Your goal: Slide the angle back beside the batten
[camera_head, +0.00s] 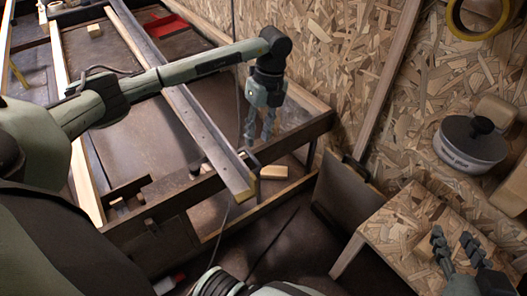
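A long grey metal angle (185,88) with small holes runs diagonally from the top of the picture to the front rail of a wooden frame. My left gripper (258,141) hangs down just above and right of the angle's near end. Its two fingers are apart with nothing seen between them, and I cannot tell whether they touch the angle. My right gripper (457,245) is open and empty at the bottom right, over a chipboard surface.
The frame's rail (295,137) and a chipboard wall (350,60) bound the right side. A small wood block (274,172) lies near the frame's corner. A chipboard stool (400,225), a round grey-lidded tin (470,145) and a yellow tape roll (480,20) are at the right. Cables trail across the floor.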

